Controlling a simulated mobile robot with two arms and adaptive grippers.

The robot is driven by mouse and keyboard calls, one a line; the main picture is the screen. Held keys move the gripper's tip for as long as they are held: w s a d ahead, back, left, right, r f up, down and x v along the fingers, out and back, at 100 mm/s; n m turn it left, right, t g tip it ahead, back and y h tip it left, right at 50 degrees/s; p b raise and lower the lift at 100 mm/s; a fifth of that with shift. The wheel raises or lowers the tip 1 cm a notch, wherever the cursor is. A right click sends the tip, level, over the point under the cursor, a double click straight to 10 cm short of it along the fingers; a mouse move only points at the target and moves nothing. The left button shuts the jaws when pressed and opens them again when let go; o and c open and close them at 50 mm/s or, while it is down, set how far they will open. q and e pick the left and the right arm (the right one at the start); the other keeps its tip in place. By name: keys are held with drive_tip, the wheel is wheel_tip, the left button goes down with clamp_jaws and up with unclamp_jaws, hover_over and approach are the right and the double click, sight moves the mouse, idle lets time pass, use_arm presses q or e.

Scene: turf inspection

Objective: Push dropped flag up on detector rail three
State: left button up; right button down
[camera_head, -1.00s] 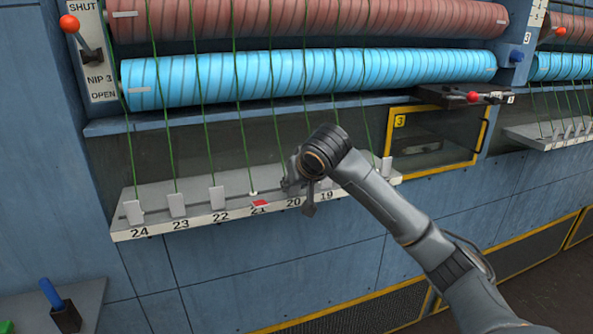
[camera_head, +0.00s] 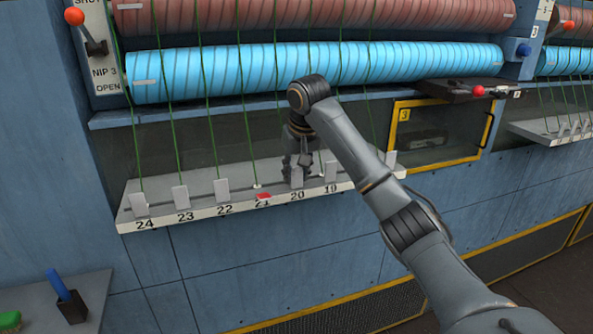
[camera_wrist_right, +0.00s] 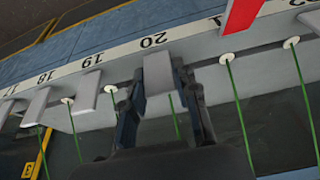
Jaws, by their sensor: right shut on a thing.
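The detector rail (camera_head: 190,216) carries a row of grey flags above numbers. At 21 a red flag (camera_head: 263,196) lies down over the front edge, partly covering its number; it also shows in the wrist view (camera_wrist_right: 241,14). The grey flag at 20 (camera_head: 297,178) stands up, as do those at 22 (camera_head: 222,189) and 19 (camera_head: 330,171). My right gripper (camera_head: 299,170) is at position 20, not at the red flag. In the wrist view its fingers sit on both sides of the grey flag at 20 (camera_wrist_right: 158,74), shut on it. My left gripper is out of view.
Green yarns rise from the rail to the blue roller (camera_head: 310,72). A yellow-framed window (camera_head: 440,130) marked 3 is to the right. A red-knobbed NIP 3 lever (camera_head: 75,16) is at upper left. A shelf with a blue-handled tool (camera_head: 64,292) is at lower left.

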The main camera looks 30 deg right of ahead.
drive_tip(key=c, duration=1)
unclamp_jaws()
drive_tip(key=shift+s+r, duration=0.1)
drive_tip(key=shift+r, duration=0.15)
drive_tip(key=v, duration=1.1)
drive_tip(key=shift+r, duration=0.3)
drive_tip(key=shift+s+a, duration=0.1)
